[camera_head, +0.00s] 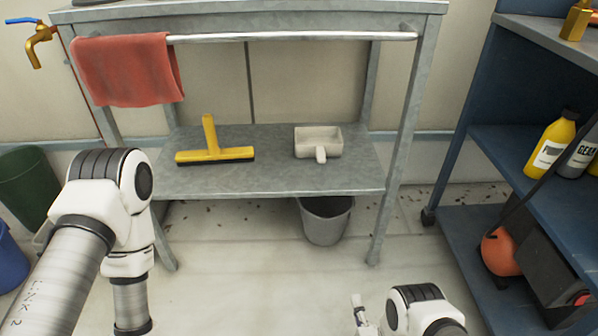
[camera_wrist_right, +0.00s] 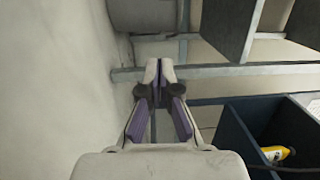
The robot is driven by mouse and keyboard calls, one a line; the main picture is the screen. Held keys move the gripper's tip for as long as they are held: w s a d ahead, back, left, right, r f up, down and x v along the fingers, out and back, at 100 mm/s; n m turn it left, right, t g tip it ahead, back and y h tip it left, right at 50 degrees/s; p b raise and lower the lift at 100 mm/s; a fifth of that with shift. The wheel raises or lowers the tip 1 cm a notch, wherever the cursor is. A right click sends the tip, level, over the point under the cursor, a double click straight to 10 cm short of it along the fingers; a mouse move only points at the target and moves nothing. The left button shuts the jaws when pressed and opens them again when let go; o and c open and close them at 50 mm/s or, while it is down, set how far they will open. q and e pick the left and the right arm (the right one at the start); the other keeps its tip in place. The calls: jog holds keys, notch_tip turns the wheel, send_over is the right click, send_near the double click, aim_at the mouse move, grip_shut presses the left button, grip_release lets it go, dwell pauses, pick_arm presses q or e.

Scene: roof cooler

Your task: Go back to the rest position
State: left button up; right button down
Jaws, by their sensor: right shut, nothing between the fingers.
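My right gripper (camera_head: 358,301) shows at the bottom of the head view, low in front of the metal bench, with nothing held. In the right wrist view its two fingers (camera_wrist_right: 160,66) meet at the tips, shut and empty. My left arm comes in from the left in the head view and bends down. Its gripper is below the picture edge.
A metal bench (camera_head: 270,178) has a yellow squeegee (camera_head: 215,152) and a white scoop (camera_head: 318,142) on its lower shelf. A red towel (camera_head: 128,70) hangs from its rail. A grey bucket (camera_head: 326,222) stands below. A blue shelf unit (camera_head: 483,145) stands right. Floor in front is clear.

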jog(key=w+d+r+n+g+h+p, duration=0.1)
jog(key=w+d+r+p, duration=0.2)
jog(key=r, duration=0.6)
jog(key=w+d+r+n+g+h+p, duration=0.1)
jog(key=w+d+r+g+p, duration=0.2)
jog(key=r, duration=0.5)
jog(key=s+d+f+n+g+h, duration=0.15)
jog(key=s+n+g, duration=0.5)
jog(key=s, duration=1.05)
jog(key=s+d+n+g+y, duration=0.15)
jog(key=s+n+g, duration=0.55)
jog(key=s, duration=1)
notch_tip(320, 180, up, 38)
jog(key=h+p, duration=0.1)
jog(key=p, duration=3.7)
jog(key=shift+w+g+p, duration=0.2)
jog(key=shift+g+p, duration=0.1)
jog(key=shift+g, duration=0.15)
